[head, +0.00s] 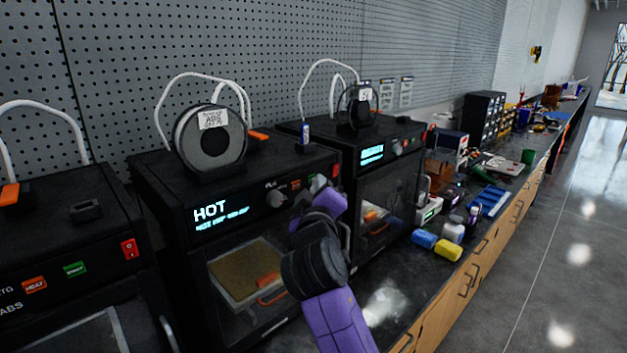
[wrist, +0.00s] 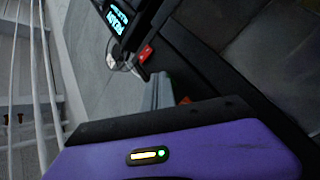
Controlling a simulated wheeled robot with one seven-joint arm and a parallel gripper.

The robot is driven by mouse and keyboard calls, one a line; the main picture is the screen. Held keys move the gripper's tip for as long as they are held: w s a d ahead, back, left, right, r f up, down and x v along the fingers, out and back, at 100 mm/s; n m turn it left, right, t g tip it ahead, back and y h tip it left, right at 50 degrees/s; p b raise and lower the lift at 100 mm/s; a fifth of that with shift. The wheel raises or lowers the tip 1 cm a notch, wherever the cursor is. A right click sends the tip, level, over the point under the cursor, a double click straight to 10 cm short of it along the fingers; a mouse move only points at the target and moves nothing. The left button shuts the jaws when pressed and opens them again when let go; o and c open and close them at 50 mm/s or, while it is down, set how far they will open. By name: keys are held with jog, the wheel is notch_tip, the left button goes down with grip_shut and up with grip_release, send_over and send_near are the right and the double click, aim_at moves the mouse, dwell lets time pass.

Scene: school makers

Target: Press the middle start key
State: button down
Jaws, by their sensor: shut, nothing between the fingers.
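The middle printer (head: 233,187) is a black box whose lit screen (head: 222,212) reads HOT. Its front panel has a knob (head: 276,199) and a small orange key (head: 296,185). To the right of the orange key, my gripper (head: 318,184) is close in front of the panel and covers much of the area where its start key may be. I cannot tell whether the fingertips touch a key. My purple gripper body also fills the bottom of the wrist view, with the grey fingers (wrist: 160,92) together and empty.
The left printer (head: 70,225) has an orange HEAT key (head: 34,285), a green START key (head: 75,269) and a red switch (head: 129,248). The right printer (head: 385,190) has a lit screen. Yellow and blue items (head: 435,244) lie on the bench further right.

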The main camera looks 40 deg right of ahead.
jog(key=shift+s+p, duration=0.3)
jog(key=shift+s, duration=0.25)
jog(key=s+p, duration=0.1)
jog(key=s, duration=0.5)
jog(key=shift+d+p, duration=0.15)
jog(key=shift+p, duration=0.25)
jog(key=shift+r, duration=0.15)
dwell(0.8)
